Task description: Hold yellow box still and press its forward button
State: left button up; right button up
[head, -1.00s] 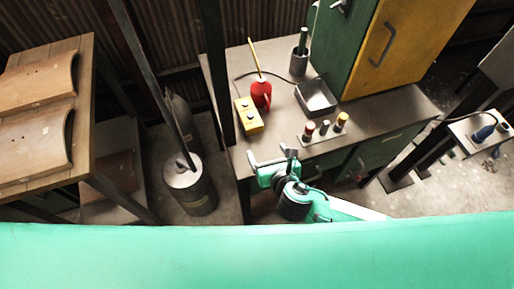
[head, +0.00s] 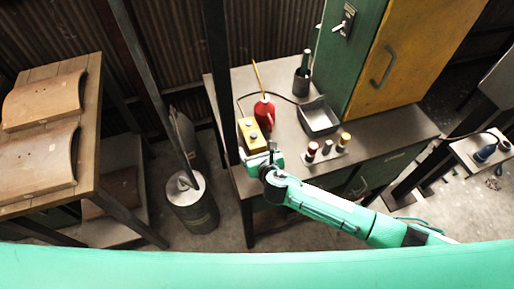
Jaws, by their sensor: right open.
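The yellow box (head: 251,133) with small buttons on its top lies near the left edge of the workbench. A dark cable runs from it toward the back of the bench. My right gripper (head: 262,158) is at the bench's front left edge, just in front of the box's near end. It is open and looks empty. Its fingers are small and partly hidden by its own body, and I cannot tell whether it touches the box. My left gripper is not in view.
A dark post (head: 219,75) rises left of the box.

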jog(key=shift+w+a+f, duration=0.1)
jog(key=shift+w, duration=0.15)
jog(key=c, duration=1.2)
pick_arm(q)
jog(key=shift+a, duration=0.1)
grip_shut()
pick_arm(e)
jog(key=shift+o, duration=0.2)
dwell(0.4)
